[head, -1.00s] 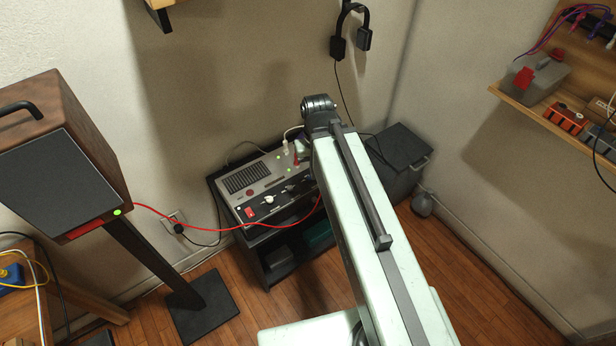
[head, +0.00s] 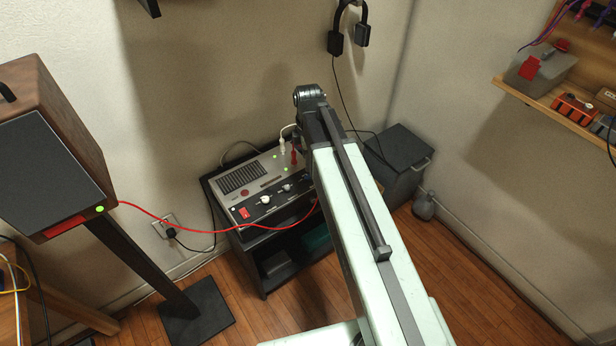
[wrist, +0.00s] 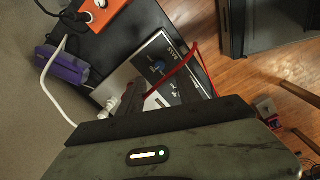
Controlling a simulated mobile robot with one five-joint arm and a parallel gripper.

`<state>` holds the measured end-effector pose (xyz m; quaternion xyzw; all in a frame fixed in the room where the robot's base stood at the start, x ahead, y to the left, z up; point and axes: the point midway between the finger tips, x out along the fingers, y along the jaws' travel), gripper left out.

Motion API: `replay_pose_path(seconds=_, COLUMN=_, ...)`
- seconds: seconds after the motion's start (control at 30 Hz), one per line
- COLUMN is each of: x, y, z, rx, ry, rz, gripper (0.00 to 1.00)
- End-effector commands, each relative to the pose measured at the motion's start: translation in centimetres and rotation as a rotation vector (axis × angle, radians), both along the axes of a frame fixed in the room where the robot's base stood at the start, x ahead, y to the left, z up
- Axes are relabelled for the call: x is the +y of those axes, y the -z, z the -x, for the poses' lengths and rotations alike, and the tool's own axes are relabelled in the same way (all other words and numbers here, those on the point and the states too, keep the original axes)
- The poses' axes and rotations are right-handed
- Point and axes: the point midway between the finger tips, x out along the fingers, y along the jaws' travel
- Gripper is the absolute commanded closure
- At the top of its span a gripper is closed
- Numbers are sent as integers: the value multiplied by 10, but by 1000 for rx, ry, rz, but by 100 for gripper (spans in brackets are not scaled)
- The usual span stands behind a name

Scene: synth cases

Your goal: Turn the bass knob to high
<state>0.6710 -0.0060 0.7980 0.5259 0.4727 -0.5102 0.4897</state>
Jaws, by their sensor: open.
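The grey and black amplifier (head: 242,178) sits on a dark stand in the head view, with its right part hidden behind my arm. In the wrist view, the bass knob (wrist: 158,67) is a blue-topped round knob beside the printed word BASS on the amplifier's black panel (wrist: 186,88). The knob's setting is too small to read. My gripper (wrist: 150,110) is open at the lower middle of the wrist view, over the amplifier and apart from the bass knob. Its jaws are hard to make out there, and my arm hides them in the head view.
A red cable (head: 170,214) runs from the speaker (head: 50,170) across the amplifier's front. An orange box (wrist: 103,14) and a purple box (wrist: 66,66) with a white cable lie beside the amplifier. A dark cabinet (head: 398,165) stands right.

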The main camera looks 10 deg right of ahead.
Motion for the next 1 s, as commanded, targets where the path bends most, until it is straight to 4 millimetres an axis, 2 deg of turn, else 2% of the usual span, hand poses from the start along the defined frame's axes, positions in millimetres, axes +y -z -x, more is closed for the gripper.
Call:
replay_pose_path(seconds=0.17, x=0, y=17, z=0, rx=0, ry=1, rz=0, gripper=59)
replay_pose_path(seconds=0.5, x=0, y=73, z=-2, rx=0, ry=1, rz=0, gripper=59)
replay_pose_path(seconds=0.6, x=0, y=79, z=-2, rx=0, ry=2, rz=0, gripper=59)
replay_pose_path(seconds=0.87, x=0, y=76, z=-2, rx=0, ry=2, rz=0, gripper=59)
replay_pose_path(seconds=1.0, x=0, y=76, z=-2, rx=0, ry=2, rz=0, gripper=98)
